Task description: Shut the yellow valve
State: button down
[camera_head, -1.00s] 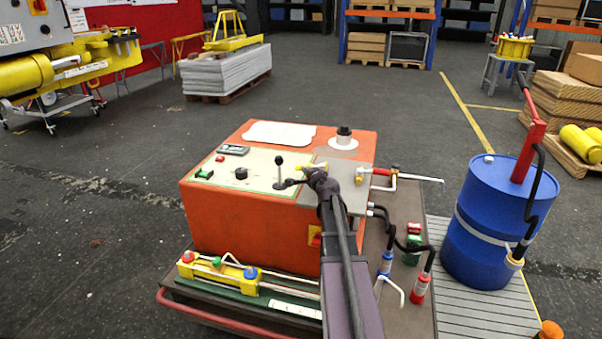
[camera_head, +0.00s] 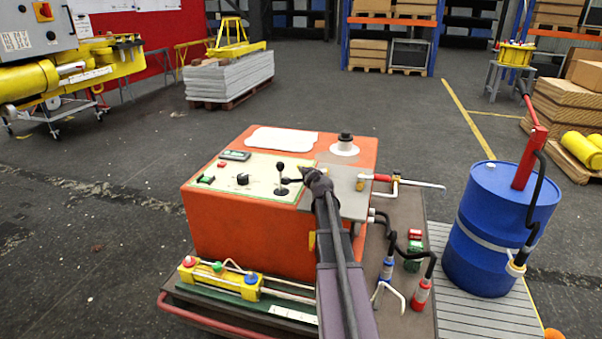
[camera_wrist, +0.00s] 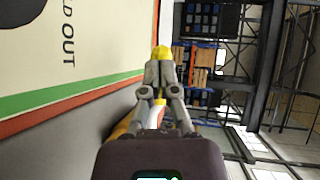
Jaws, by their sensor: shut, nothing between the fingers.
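In the wrist view my gripper (camera_wrist: 160,68) is shut and empty. A yellow piece (camera_wrist: 160,51) shows right at its fingertips; it may be the yellow valve, and I cannot tell whether they touch. In the head view the gripper (camera_head: 297,181) is dark and small at the end of my arm, over the right part of the orange box's top (camera_head: 362,150), close to a black-knobbed lever (camera_head: 280,173). My gripper and arm hide part of that top, and no yellow valve handle shows clearly there.
A red-handled fitting (camera_head: 381,178) is right of my gripper. Hoses and a red bottle (camera_head: 421,296) stand right of my arm. A blue drum (camera_head: 489,230) is farther right. A yellow block with coloured knobs (camera_head: 220,279) lies at the box's front. Open floor lies to the left.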

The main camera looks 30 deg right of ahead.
jog(key=shift+w, duration=0.1)
dwell(0.3)
jog(key=shift+s+a+r, duration=0.15)
jog(key=shift+s+a, duration=0.2)
jog(key=shift+a, duration=0.1)
jog(key=s+a+p, duration=0.1)
jog(key=s+a, duration=0.1)
jog(key=a, duration=0.1)
jog(key=s+a+r+p, duration=0.1)
jog(key=s+a, duration=0.2)
jog(key=s+a+r, duration=0.1)
jog(key=s+a, duration=0.2)
jog(key=shift+s+a+r+p, duration=0.15)
jog(key=shift+a+r+p, duration=0.1)
jog(key=shift+a+p, duration=0.15)
